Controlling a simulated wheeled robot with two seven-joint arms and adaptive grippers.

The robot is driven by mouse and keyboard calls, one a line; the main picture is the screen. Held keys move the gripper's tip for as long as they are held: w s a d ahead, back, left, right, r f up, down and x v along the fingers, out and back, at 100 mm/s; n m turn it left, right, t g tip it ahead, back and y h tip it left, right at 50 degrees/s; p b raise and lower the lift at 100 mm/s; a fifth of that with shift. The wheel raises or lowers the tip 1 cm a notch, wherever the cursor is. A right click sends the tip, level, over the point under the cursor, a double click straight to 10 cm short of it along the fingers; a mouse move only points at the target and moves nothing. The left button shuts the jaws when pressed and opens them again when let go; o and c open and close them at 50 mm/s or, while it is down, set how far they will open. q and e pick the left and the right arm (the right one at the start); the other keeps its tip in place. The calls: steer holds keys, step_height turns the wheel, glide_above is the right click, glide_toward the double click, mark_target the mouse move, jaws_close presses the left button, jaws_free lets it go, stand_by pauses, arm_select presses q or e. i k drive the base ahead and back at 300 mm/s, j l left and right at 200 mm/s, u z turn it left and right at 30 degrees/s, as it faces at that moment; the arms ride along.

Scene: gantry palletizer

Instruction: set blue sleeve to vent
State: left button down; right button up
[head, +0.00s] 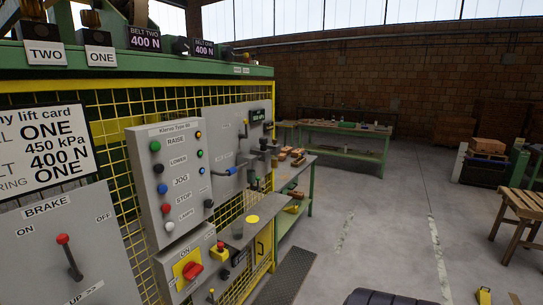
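A small blue sleeve (232,171) sits on a dark pipe fitting low on the grey valve panel (222,128), near the middle of the view. It is too small to tell its setting, and I cannot read any vent mark. A dark digital gauge (261,116) with green figures is at the panel's upper right. A small lever with a yellowish tip (245,122) stands above the sleeve. Neither of my grippers is in view.
A grey button box (167,185) and a brake lever panel (62,250) stand nearer, left of the valve panel, on yellow mesh fencing. A red rotary switch (192,270) is below. Green workbenches (345,135) stand behind.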

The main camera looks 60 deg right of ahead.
mark_target(232, 171)
steer(key=z, duration=1.65)
